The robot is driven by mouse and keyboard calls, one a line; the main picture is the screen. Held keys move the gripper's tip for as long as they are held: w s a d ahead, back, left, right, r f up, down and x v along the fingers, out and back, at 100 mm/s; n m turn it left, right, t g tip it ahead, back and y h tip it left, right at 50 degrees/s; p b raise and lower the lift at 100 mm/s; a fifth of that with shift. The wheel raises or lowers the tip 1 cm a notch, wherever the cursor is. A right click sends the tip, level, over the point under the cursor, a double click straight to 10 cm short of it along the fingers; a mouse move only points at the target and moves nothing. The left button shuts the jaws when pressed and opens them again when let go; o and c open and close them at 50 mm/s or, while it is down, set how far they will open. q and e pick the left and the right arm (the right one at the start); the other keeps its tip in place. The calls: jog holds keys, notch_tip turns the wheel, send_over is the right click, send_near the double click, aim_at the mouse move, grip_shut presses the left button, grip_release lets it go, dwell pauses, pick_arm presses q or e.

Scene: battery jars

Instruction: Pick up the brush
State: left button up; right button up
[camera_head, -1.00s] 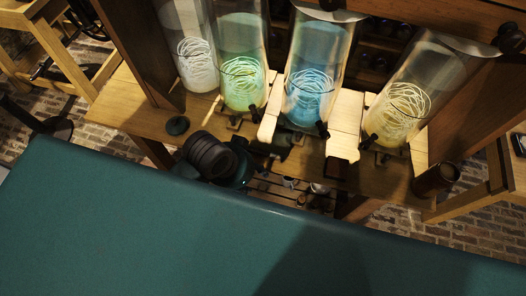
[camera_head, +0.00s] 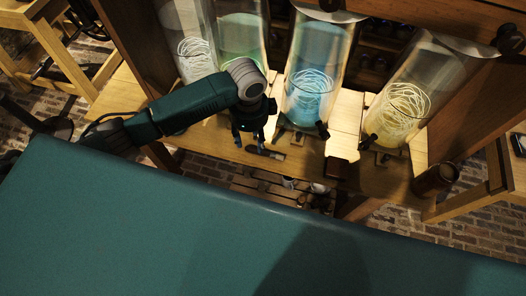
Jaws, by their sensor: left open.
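My left arm reaches in from the left over the wooden bench (camera_head: 300,160). My left gripper (camera_head: 250,136) points down at the bench's front edge, in front of the green-lit jar (camera_head: 238,35). Its fingers are apart and I see nothing held between them. A small dark, elongated thing with a pale part (camera_head: 264,152) lies on the bench just right of and below the fingertips; I cannot tell for sure whether it is the brush. The part of the bench behind my forearm is hidden. My right gripper is not in view.
Tall glass jars with coiled strands stand along the bench: a white one (camera_head: 194,50), a blue one (camera_head: 312,75) and a yellow one (camera_head: 403,100). Small black fittings stick out at the jar bases.

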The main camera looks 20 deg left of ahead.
aim_at(254, 151)
pick_arm(q)
jog(key=f, duration=0.5)
jog(key=w+f+p, duration=0.1)
jog(key=f, duration=0.2)
jog(key=shift+d+f, duration=0.1)
jog(key=shift+f, duration=0.05)
jog(key=c, duration=1)
